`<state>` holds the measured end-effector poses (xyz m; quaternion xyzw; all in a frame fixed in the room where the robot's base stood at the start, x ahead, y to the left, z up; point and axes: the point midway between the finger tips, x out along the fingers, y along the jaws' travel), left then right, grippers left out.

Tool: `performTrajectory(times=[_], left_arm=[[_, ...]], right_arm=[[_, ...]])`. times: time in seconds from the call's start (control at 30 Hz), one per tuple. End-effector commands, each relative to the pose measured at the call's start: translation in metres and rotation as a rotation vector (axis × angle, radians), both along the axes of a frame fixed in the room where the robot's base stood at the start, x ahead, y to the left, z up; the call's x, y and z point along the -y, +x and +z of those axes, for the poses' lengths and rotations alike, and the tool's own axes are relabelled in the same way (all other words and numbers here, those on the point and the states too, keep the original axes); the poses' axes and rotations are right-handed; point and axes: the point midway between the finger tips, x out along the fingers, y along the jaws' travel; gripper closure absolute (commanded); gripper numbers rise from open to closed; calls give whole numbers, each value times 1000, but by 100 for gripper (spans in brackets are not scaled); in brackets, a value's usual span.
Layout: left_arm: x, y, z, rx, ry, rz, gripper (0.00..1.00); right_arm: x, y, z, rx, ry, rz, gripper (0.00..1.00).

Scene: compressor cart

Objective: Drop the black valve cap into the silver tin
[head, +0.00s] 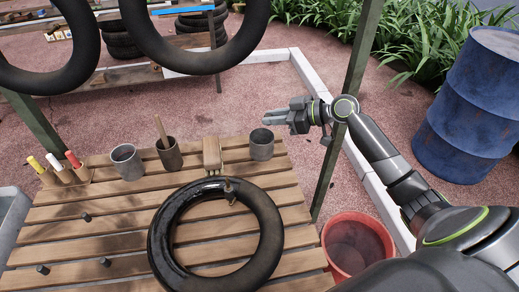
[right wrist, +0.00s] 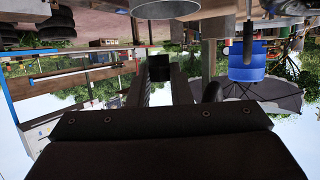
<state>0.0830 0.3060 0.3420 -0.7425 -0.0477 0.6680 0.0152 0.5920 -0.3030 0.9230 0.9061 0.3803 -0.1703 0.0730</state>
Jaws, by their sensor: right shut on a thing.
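My right gripper (head: 268,118) reaches in from the right, its fingers pointing left. In the head view it shows just above the rim of a grey metal tin (head: 261,146) at the table's back right. In the right wrist view a small black piece, the black valve cap (right wrist: 160,67), sits between the two fingertips, and the gripper is shut on it. The cap is not clear in the head view. Another silver-grey tin (head: 127,163) stands upright at the back left; which tin is meant is not certain. My left gripper is out of view.
A red bucket (head: 356,250) and a blue drum (head: 468,105) stand right.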

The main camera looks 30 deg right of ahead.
Motion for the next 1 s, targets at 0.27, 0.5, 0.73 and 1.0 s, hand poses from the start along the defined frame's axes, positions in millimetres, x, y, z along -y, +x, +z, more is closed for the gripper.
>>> performTrajectory(times=[0.27,0.5,0.73,1.0], left_arm=[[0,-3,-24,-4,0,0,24],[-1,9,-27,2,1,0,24],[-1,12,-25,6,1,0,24],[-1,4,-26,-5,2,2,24]], right_arm=[[0,0,-37,-3,1,-1,100],[0,0,-51,-1,1,0,100],[0,0,-50,-1,-1,0,80],[0,0,-50,-1,-1,0,56]])
